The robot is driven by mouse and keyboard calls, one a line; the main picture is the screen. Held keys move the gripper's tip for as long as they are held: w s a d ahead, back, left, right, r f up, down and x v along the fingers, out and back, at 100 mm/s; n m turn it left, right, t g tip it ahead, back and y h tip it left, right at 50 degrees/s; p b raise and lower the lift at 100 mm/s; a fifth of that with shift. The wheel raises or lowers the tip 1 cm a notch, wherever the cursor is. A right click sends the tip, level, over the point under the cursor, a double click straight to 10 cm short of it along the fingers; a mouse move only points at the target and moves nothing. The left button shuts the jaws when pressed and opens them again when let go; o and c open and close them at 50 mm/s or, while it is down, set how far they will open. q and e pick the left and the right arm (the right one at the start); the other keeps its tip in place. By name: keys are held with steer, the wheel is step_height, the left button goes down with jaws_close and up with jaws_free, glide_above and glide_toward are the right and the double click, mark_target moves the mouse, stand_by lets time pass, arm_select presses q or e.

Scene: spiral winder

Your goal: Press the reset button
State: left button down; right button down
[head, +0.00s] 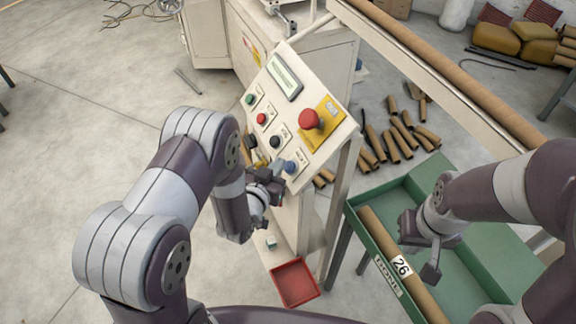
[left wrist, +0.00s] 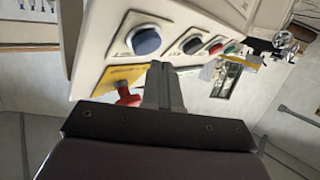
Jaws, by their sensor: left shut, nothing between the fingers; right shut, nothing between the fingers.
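The slanted control panel (head: 283,118) carries a row of green, red, black and blue buttons. The blue button (head: 291,167) is at the near end of the row; its label is too small to read. It also shows in the left wrist view (left wrist: 146,41). My left gripper (head: 279,168) is shut and empty beside the blue button. In the left wrist view its fingertips are just below and right of the button; I cannot tell whether they touch the panel. My right gripper (head: 432,268) is shut and empty above the green tray (head: 428,174), away from the panel.
A large red mushroom button (head: 310,119) sits on a yellow plate on the panel. A red knob (left wrist: 126,97) is close to my left fingers. A cardboard tube (head: 376,232) lies in the green tray. A red bin (head: 294,283) is below the panel.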

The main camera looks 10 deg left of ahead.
arm_select(q)
steer(key=shift+w+d+f, duration=0.2)
steer(key=shift+d+f, duration=0.05)
steer(key=shift+w+d+f+b, duration=0.15)
steer(key=shift+d+f+b, duration=0.1)
steer(key=shift+b, duration=0.3)
stand_by(0.4)
steer(key=shift+a+r, duration=0.1)
stand_by(0.4)
steer(key=shift+s+a+r+p, duration=0.35)
steer(key=shift+a+r+p, duration=0.1)
steer(key=shift+p, duration=0.05)
steer(key=s+a+r+p, duration=0.2)
steer(key=a+r+p, duration=0.1)
steer(key=shift+s+a+r, duration=0.1)
stand_by(0.3)
stand_by(0.7)
